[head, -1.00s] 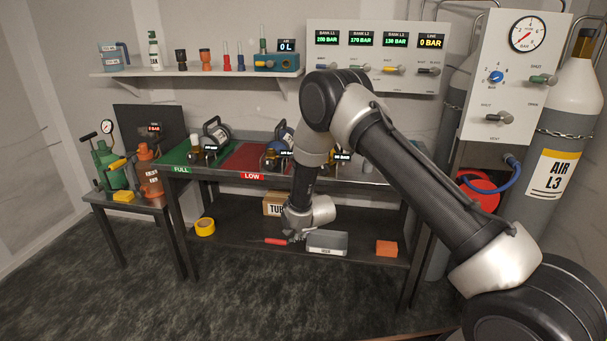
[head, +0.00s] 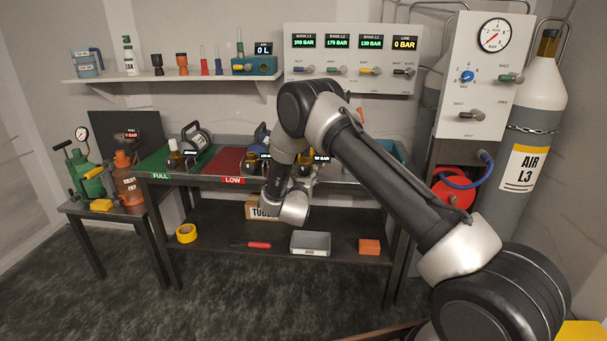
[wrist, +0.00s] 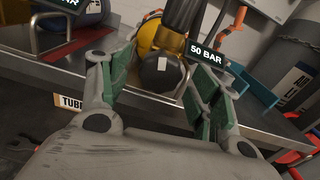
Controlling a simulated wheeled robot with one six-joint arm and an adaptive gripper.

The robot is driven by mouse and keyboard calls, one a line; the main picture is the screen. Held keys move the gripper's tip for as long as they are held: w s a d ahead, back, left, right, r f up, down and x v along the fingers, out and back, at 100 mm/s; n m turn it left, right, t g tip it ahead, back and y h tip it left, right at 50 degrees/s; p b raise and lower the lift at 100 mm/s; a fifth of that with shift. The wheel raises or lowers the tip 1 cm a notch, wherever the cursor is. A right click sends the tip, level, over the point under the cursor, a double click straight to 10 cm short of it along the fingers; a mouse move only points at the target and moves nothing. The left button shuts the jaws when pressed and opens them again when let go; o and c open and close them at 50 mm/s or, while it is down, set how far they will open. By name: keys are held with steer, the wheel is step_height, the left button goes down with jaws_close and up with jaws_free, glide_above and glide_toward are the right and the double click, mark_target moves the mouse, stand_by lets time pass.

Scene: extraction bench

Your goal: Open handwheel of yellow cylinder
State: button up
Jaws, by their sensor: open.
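In the wrist view, part of the yellow cylinder (wrist: 150,32) shows on the bench behind a brass valve. A round black handwheel (wrist: 160,74) with a white mark faces me in front of the valve, below a dark upright part. A "50 BAR" tag (wrist: 207,57) is beside it. My gripper (wrist: 162,92) is open and empty. Its green-padded fingers appear on either side of the handwheel in the picture; I see no contact. In the head view, my gripper (head: 303,186) is at the bench's front edge, and my arm hides most of the yellow cylinder.
The metal bench edge (wrist: 60,68) runs just beyond my fingers. Other cylinders (head: 197,136) lie left on the green FULL and red LOW areas. An orange bent part (wrist: 232,32) rises right of the valve. A grey box (head: 310,243) is on the lower shelf.

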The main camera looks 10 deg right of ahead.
steer(key=shift+w+d, duration=0.2)
steer(key=shift+w, duration=0.35)
steer(key=shift+c, duration=0.4)
steer(key=c, duration=0.9)
steer(key=shift+c, duration=0.2)
